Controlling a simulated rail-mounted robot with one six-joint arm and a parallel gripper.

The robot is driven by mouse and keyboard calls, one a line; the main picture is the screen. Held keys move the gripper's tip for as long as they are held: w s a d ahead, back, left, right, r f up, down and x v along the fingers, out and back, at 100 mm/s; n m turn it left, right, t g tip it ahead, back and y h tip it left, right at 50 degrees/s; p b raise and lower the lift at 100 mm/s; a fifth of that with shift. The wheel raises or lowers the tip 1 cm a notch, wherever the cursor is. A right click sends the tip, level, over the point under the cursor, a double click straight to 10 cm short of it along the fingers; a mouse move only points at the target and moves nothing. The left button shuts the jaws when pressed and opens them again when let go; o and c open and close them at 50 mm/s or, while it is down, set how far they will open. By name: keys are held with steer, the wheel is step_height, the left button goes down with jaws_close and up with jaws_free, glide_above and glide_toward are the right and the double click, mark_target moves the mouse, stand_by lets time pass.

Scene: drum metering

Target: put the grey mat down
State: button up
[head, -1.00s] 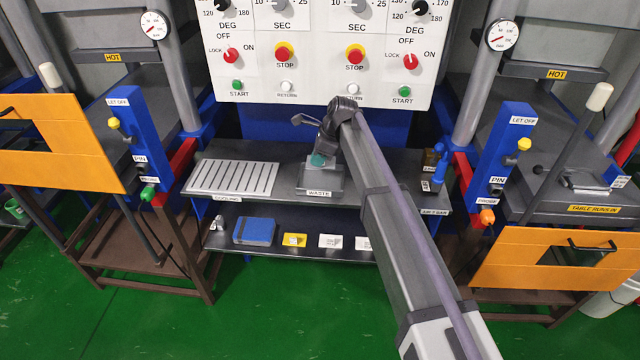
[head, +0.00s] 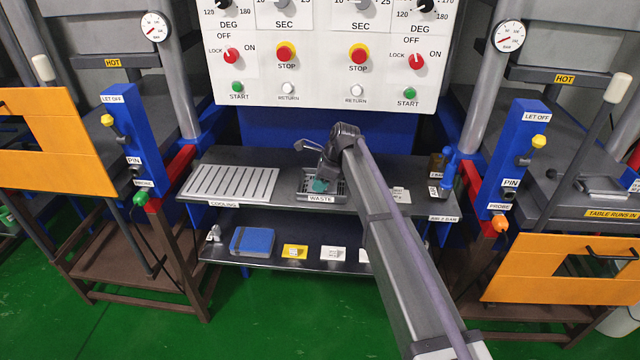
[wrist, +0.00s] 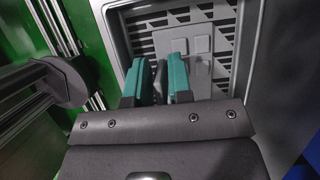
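The grey mat (wrist: 196,55) shows in the wrist view as a flat panel with raised squares, low over the slotted floor of the WASTE tray (wrist: 117,25). Whether it rests fully on that floor is not clear. In the head view the WASTE tray (head: 321,198) is on the upper shelf. My gripper (head: 320,184) points down into it. In the wrist view my gripper (wrist: 160,75) has teal fingers on both sides of a grey upright part that seems to belong to the mat. The fingers hide its lower edge.
The slatted COOLING rack (head: 232,182) stands left of the tray. Small bottles (head: 440,172) stand at the shelf's right end. A blue block (head: 252,241) and several small cards lie on the lower shelf. The control panel (head: 330,60) hangs above.

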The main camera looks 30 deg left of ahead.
steer(key=shift+o, duration=1.1)
steer(key=p+v, duration=1.1)
steer(key=v, duration=0.1)
steer(key=shift+r, duration=0.2)
steer(key=shift+f, duration=0.1)
steer(key=s+d+n+t+h, duration=0.1)
steer(key=s+d+n, duration=0.25)
steer(key=d, duration=1.25)
steer(key=s+d+n+t+h, duration=0.1)
steer(key=s+d+n, duration=0.25)
steer(key=d, duration=1.25)
steer(key=s+d+n+h, duration=0.1)
steer(key=s+d+n, duration=0.2)
steer(key=s+d, duration=0.5)
steer(key=s+d+f+n+h, duration=0.1)
steer(key=s+d+n, duration=0.2)
steer(key=s+d, duration=0.4)
steer(key=d, duration=0.5)
steer(key=shift+s, duration=0.35)
